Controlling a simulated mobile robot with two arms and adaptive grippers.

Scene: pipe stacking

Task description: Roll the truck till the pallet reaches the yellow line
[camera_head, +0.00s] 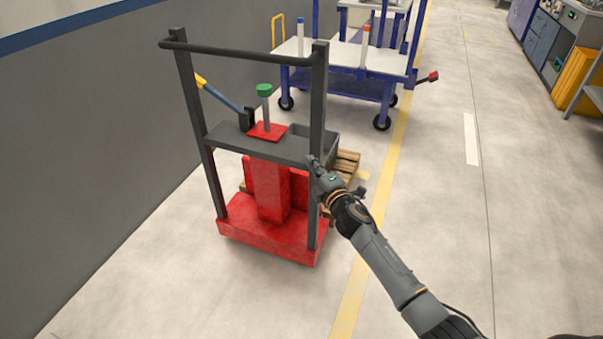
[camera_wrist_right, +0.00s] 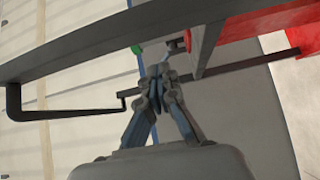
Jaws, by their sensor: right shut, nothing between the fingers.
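The truck (camera_head: 272,210) is a red pallet truck with a dark upright frame and a top crossbar (camera_head: 245,50). It stands on the floor beside the grey wall. A wooden pallet (camera_head: 347,163) shows partly behind it, mostly hidden by the truck. The yellow line (camera_head: 379,200) runs along the floor to the right of the truck and pallet. My right gripper (camera_head: 316,170) is at the truck's right upright, with its fingers shut and empty. In the right wrist view the shut fingertips (camera_wrist_right: 157,75) are close to the dark frame bars; contact is unclear. My left gripper is out of view.
A blue cart (camera_head: 345,55) with white shelves and wheels stands beyond the truck, left of the line. Blue cabinets and a yellow bin (camera_head: 575,78) are at the far right. The floor (camera_head: 530,230) right of the line is clear.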

